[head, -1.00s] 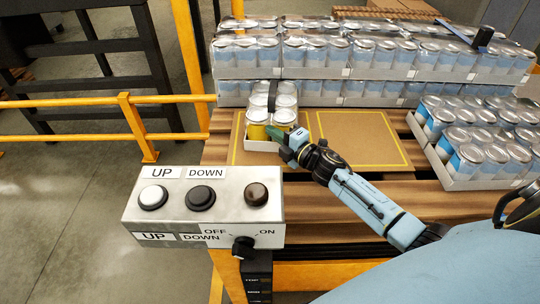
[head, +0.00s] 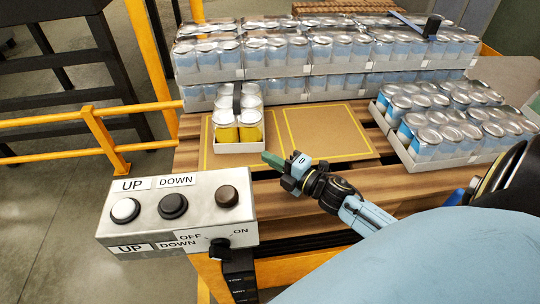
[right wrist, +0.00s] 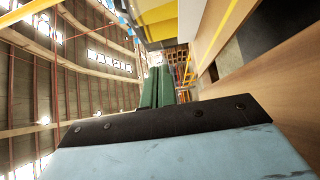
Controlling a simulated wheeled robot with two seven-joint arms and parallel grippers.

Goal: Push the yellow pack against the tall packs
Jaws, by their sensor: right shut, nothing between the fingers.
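The yellow pack (head: 238,148), a white tray of cans with yellow showing on its front ones, stands upright on the left yellow-outlined area of a brown board. Its far end is close to the tall packs (head: 278,60), stacked trays of blue and silver cans along the back. Whether they touch cannot be told. My right gripper (head: 272,159) is shut and empty, just in front of and right of the pack's near right corner, apart from it. Its green fingers also show in the right wrist view (right wrist: 158,88). My left gripper is not in view.
The right outlined area (head: 325,135) of the board is clear. A low pack of blue cans (head: 455,125) stands at the right of the pallet. A control box (head: 175,210) with buttons is at the front left, and a yellow railing (head: 90,118) is beyond it.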

